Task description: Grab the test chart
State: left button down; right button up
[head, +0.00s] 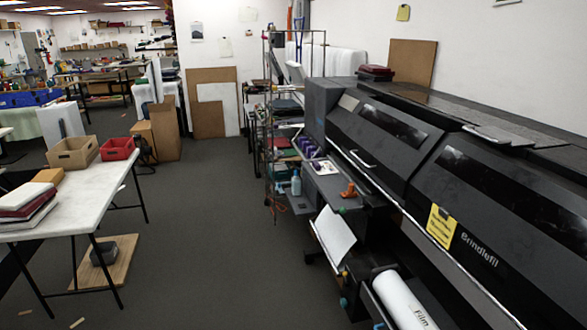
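No sheet is clearly marked as a test chart. A plain white sheet (335,236) hangs tilted at the front of the large black printer (430,165), below its side shelf. A small white card with dark marks (323,167) lies on that shelf, left of an orange tool (348,190); its print is too small to read. Neither of my grippers is in view.
A white roll marked "Film" (403,300) sits low at the printer's front. A white table (75,195) with a tan bin (72,153) and a red bin (117,149) stands left. A wire shelf (272,130) stands beyond the printer. The grey floor between is mostly clear.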

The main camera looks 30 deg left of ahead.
aim_at(324, 165)
jog(key=u, duration=0.9)
jog(key=i+j+z, duration=0.15)
jog(key=i, duration=0.4)
jog(key=i+j+z, duration=0.15)
jog(key=i, duration=0.4)
jog(key=i+j+z, duration=0.15)
jog(key=i+j, duration=0.25)
jog(key=i+j+z, duration=0.15)
jog(key=i+j, duration=0.2)
jog(key=i, duration=0.25)
